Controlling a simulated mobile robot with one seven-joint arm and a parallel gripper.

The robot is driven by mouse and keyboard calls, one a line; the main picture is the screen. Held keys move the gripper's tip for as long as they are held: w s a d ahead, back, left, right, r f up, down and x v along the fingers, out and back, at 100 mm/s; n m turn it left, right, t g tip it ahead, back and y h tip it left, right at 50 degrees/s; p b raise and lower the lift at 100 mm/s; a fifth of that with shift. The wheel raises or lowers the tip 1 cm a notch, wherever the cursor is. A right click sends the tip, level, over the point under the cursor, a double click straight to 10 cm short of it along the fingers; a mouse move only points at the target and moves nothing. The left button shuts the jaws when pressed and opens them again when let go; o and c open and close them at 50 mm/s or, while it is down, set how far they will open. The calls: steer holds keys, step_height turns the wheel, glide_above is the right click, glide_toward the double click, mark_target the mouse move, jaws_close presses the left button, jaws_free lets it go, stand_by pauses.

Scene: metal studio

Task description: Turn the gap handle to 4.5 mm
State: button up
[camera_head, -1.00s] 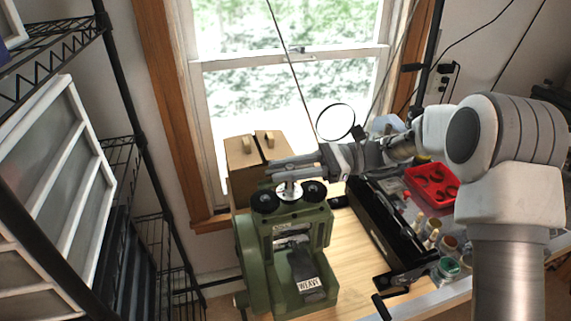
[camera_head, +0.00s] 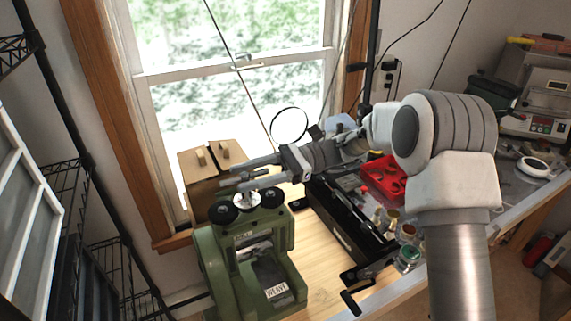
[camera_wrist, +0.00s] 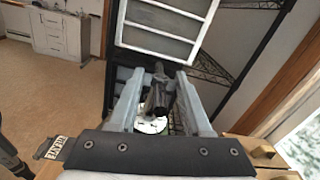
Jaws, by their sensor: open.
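A green rolling mill (camera_head: 212,245) with a "WEAVE" label stands on the wooden bench. On its top, between two black round knobs, is a pale dial disc (camera_head: 243,198), also seen in the wrist view (camera_wrist: 150,125). In the wrist view the dark grey gap handle (camera_wrist: 157,95) rises from the disc. My gripper (camera_head: 228,174) reaches in from the right above the disc. In the wrist view my gripper (camera_wrist: 160,78) is open, with one finger on each side of the handle and visible space beside it. The scale reading is too small to make out.
A wooden box (camera_head: 205,165) stands behind the mill, near the window. A ring-shaped lens (camera_head: 289,124) is behind my gripper. Wire shelving (camera_head: 75,200) is at left.

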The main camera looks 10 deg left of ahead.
steer(key=b+v, duration=0.1)
steer(key=v, duration=1.5)
steer(key=shift+s+r, duration=0.1)
steer(key=shift+s, duration=0.05)
steer(key=s+d+r+n+t+h, duration=0.1)
steer(key=s+d+r+t+h, duration=0.1)
steer(key=s+t+h, duration=0.3)
steer(key=s+d+r+n+t+h, duration=0.1)
steer(key=s+d+r+t, duration=0.1)
steer(key=s, duration=0.4)
steer(key=s+d+f+n+t+h, duration=0.2)
steer(key=s+d+n+t+h, duration=0.4)
steer(key=s+d, duration=0.9)
steer(key=d+t+h, duration=0.1)
steer(key=t+h, duration=0.1)
steer(key=t, duration=0.2)
steer(key=shift+d+f, duration=0.4)
